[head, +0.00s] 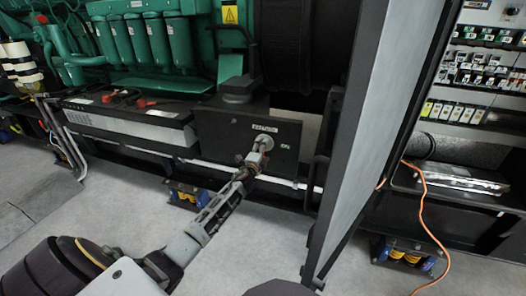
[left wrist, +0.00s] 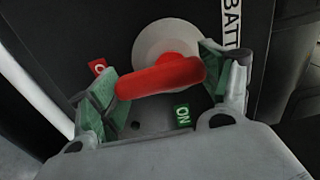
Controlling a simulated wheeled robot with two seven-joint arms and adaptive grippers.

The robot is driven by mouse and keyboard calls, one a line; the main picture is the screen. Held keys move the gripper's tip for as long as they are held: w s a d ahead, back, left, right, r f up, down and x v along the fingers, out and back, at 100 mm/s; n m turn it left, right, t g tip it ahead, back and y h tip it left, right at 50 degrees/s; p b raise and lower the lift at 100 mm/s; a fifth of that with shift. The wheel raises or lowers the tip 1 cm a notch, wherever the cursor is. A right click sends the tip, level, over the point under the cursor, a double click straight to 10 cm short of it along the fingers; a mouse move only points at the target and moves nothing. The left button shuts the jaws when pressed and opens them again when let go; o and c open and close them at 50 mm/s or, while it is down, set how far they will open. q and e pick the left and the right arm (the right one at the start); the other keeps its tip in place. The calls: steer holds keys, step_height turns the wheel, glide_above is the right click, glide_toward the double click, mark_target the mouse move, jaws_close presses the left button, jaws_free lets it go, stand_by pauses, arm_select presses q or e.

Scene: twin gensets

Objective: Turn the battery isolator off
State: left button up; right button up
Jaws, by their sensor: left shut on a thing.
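The battery isolator has a red handle (left wrist: 160,78) on a pale round base (left wrist: 150,42), seen in the left wrist view. A red label (left wrist: 97,67), partly hidden, is at the upper left, and a green ON label (left wrist: 182,115) is below the handle. The handle lies nearly level in that view, its right end slightly higher. My left gripper (left wrist: 160,88) is shut on the handle, one green-padded finger at each end. In the head view my left gripper (head: 257,158) is at the front of the dark isolator box (head: 220,130); it hides the handle there. My right gripper is not in view.
A green engine (head: 150,40) stands behind. A battery (head: 130,115) with red terminal caps lies left of the box. A tall grey panel (head: 370,130) stands close on the right, with an orange cable (head: 424,190) beyond it.

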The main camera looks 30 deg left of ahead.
arm_select(q)
steer(key=shift+f+m, duration=0.1)
steer(key=shift+m, duration=0.2)
steer(key=shift+c, duration=0.2)
steer(key=o, duration=1)
steer(key=shift+o, duration=0.2)
steer(key=v, duration=1.2)
stand_by(0.8)
